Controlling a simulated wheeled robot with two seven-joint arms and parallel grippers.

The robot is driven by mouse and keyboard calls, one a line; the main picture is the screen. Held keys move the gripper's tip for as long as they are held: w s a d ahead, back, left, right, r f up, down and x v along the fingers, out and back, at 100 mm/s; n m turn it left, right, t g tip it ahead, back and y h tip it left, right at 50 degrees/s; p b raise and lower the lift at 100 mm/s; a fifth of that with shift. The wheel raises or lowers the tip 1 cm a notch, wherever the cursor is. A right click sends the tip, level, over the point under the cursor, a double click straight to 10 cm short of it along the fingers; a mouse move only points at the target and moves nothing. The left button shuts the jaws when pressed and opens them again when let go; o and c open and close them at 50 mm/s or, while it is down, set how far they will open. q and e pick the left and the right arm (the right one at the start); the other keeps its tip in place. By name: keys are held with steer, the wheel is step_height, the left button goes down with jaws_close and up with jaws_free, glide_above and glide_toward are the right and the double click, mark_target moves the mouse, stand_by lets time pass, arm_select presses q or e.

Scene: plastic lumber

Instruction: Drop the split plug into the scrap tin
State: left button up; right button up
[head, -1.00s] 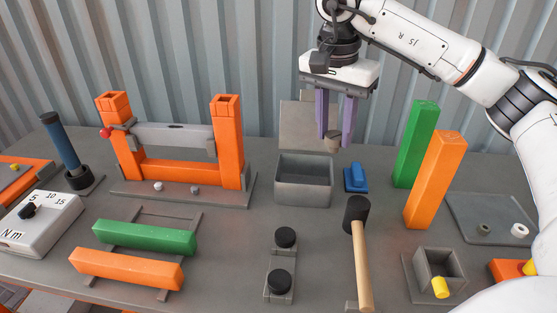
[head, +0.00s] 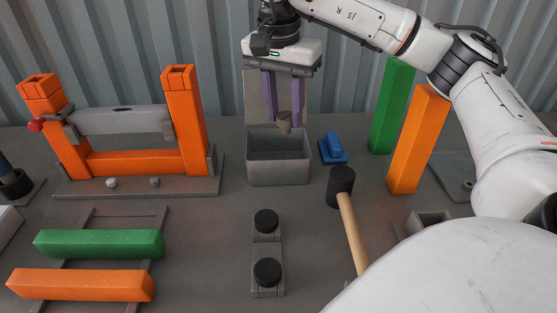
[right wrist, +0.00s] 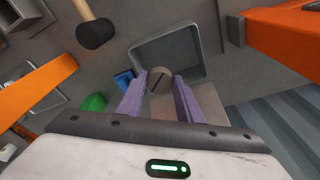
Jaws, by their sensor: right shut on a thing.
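The split plug (head: 284,122) is a small grey-brown round piece. In the right wrist view it (right wrist: 160,80) shows a dark slit across its face. My right gripper (head: 284,119) is shut on the plug between its two purple fingers. The scrap tin (head: 278,172) is an open grey box on the bench, and it also shows in the right wrist view (right wrist: 151,42). The gripper points down with the plug above the tin's back part. The plug appears clear of the tin. My left gripper is not in view.
A grey upright panel (head: 262,88) stands behind the tin. A blue block (head: 332,149) and a mallet (head: 341,188) lie to its right, with green (head: 390,110) and orange (head: 416,140) posts beyond. An orange frame (head: 183,125) stands left. Black knobs (head: 266,271) sit in front.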

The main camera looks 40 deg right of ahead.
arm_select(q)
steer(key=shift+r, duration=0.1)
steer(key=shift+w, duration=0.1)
arm_select(e)
steer(key=o, duration=1.1)
arm_select(q)
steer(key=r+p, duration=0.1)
steer(key=p, duration=0.1)
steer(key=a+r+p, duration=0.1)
steer(key=p, duration=0.1)
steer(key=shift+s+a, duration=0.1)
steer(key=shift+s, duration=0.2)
arm_select(e)
step_height(320, 180, up, 10)
steer(key=a, duration=0.1)
steer(key=shift+s+a, duration=0.25)
steer(key=shift+r, duration=0.1)
